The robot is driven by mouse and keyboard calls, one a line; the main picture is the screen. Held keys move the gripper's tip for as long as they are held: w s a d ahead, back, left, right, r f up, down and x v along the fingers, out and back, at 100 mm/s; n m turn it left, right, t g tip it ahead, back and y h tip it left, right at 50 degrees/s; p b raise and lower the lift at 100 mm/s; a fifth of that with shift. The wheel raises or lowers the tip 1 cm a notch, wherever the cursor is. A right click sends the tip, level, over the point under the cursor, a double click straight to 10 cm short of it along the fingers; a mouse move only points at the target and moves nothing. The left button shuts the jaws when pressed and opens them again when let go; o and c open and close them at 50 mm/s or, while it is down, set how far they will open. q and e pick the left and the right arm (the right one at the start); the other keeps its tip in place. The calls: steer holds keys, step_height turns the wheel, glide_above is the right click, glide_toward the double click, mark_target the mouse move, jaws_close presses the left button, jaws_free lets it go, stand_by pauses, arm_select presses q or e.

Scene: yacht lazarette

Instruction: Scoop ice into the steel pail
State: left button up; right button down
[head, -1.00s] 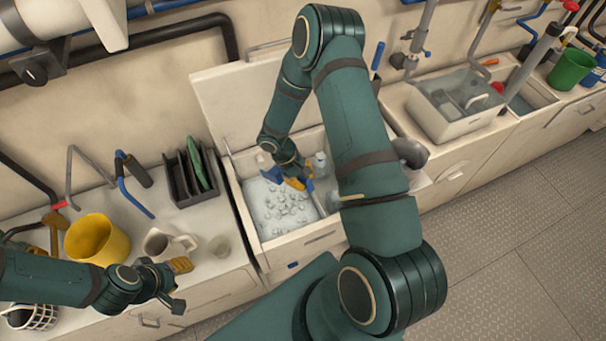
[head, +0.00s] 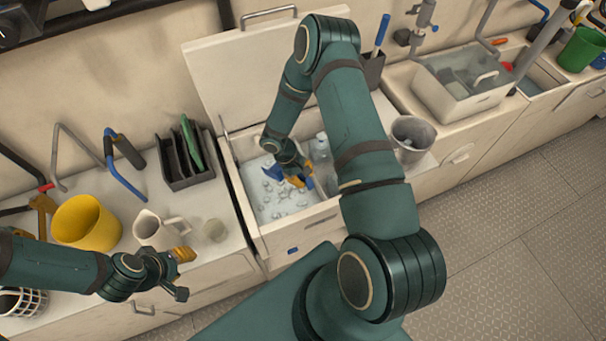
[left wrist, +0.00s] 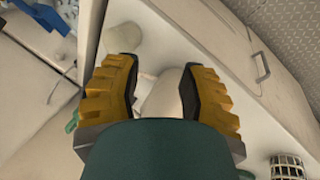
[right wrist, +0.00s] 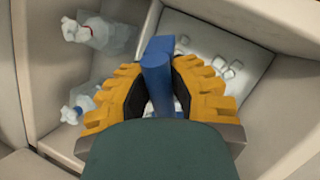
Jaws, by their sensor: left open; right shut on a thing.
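The steel pail (head: 413,138) stands upright on the counter right of the open ice chest (head: 300,224). Loose ice cubes (head: 275,205) lie in the chest's left compartment; they also show in the right wrist view (right wrist: 228,72). My right gripper (head: 298,180) is inside the chest, shut on the blue handle of the scoop (right wrist: 157,72). The scoop's bowl is hidden, so I cannot tell whether it holds ice. My left gripper (head: 181,273) is open and empty near the counter's front edge, close to a white jug (head: 150,228), which shows between its fingers in the left wrist view (left wrist: 160,98).
The raised lid (head: 255,70) leans behind. A yellow bucket (head: 85,222), a small cup (head: 215,230) and a dark rack (head: 186,160) occupy the left counter. A sink bin (head: 465,95) is at right.

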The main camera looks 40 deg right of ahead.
step_height(320, 180, down, 10)
steer(key=b, duration=0.6)
step_height(320, 180, up, 29)
steer(key=p, duration=1.3)
steer(key=shift+f, duration=0.15)
stand_by(0.6)
